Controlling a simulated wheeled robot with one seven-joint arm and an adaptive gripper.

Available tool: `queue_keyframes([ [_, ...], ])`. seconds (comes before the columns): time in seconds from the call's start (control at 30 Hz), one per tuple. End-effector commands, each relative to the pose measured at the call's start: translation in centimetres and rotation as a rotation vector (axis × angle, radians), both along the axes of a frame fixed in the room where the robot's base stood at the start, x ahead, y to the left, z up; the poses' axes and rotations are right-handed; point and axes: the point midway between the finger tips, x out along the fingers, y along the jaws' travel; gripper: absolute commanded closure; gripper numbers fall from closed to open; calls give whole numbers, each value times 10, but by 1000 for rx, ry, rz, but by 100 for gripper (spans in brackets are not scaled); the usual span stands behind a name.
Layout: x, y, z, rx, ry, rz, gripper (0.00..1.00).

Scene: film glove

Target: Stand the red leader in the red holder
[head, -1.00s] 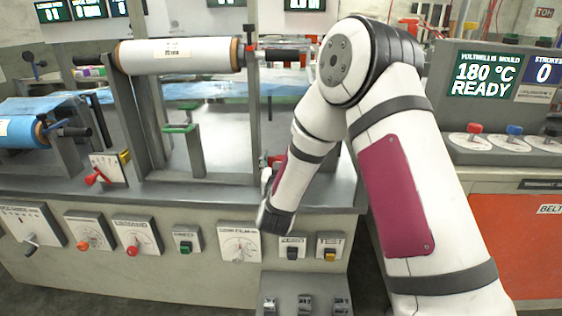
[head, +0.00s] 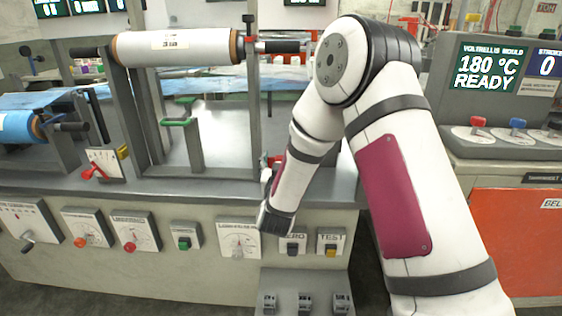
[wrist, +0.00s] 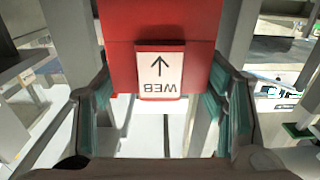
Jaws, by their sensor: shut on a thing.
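The red leader (wrist: 160,28) is a red piece with a white label (wrist: 160,75) that carries an arrow and the word WEB, upside down in the wrist view. My gripper (wrist: 160,95) is shut on it, with a teal-padded finger at each side. The leader's far end runs out of the top of the wrist view.
A white film roll (head: 175,48) lies across two grey posts at the back left. A blue roll (head: 18,127) is at the far left. A green-topped stand (head: 178,122) is on the bench. Knobs and switches line the bench front. The grey bench top (head: 230,190) has bare stretches.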

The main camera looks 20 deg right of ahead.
Motion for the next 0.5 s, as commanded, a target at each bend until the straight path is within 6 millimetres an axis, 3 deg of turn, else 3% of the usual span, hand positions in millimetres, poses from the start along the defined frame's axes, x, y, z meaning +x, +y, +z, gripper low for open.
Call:
queue_keyframes([
  [0.5,0,0,-12,0,-1,0,63],
])
